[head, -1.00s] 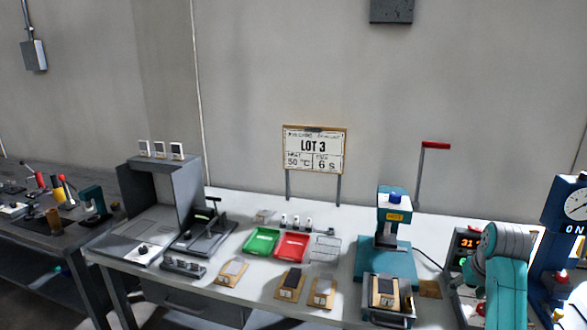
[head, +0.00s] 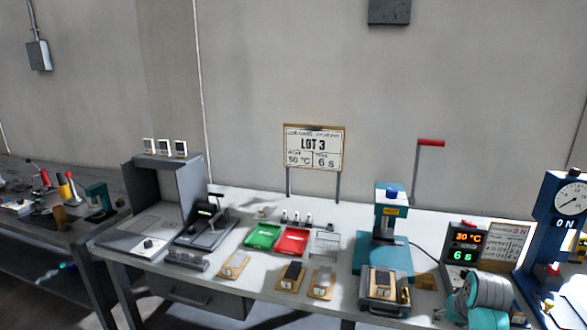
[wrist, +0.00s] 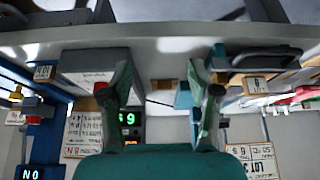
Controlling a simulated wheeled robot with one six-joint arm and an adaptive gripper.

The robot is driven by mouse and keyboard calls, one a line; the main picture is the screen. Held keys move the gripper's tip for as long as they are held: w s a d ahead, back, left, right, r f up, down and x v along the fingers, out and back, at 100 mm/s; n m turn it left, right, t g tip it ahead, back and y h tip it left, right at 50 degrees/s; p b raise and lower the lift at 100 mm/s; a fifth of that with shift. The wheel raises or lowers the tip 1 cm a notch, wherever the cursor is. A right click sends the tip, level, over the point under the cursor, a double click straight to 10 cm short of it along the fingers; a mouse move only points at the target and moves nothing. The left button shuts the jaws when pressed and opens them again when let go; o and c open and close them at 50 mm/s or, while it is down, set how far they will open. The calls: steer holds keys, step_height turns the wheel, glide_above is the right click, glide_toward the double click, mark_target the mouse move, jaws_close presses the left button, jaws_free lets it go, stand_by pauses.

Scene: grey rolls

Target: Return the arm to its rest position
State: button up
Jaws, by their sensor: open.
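My gripper (wrist: 163,88) is open in the wrist view, its two fingers apart with nothing between them. In the head view, my grey and teal arm (head: 488,295) is folded at the lower right, by the front of the bench; the fingers cannot be made out there. The wrist picture is upside down and shows the bench edge and the display box from close by.
The display box (head: 465,246) reads 30 °C and 6 s. Left of it stands a teal press (head: 391,215) with a red-handled lever. A blue dial stand (head: 556,222) is at far right. Green (head: 262,236) and red (head: 292,241) trays lie mid-bench.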

steer(key=s+a+f+t, duration=0.1)
steer(key=s+a+f, duration=0.35)
steer(key=f, duration=0.25)
steer(key=s+a+f+t, duration=0.1)
steer(key=s+a+f, duration=0.35)
steer(key=f, duration=0.25)
steer(key=s+a+f+n+t, duration=0.1)
steer(key=s+a+f, duration=0.25)
steer(key=s, duration=0.45)
steer(key=s+a+f+t, duration=0.2)
steer(key=s+a, duration=0.2)
steer(key=s, duration=0.4)
steer(key=s+a+r+n+t, duration=0.1)
steer(key=s+a+r, duration=0.1)
steer(key=s, duration=0.6)
steer(key=s+a+r+t, duration=0.1)
steer(key=s+a+r, duration=0.1)
steer(key=s, duration=0.5)
steer(key=s+a+r+t+y, duration=0.1)
steer(key=s+a+r+t, duration=0.1)
steer(key=s+r, duration=1.1)
steer(key=shift+s+r+n+t, duration=0.15)
steer(key=shift+r+n+t, duration=0.2)
steer(key=shift+r, duration=0.2)
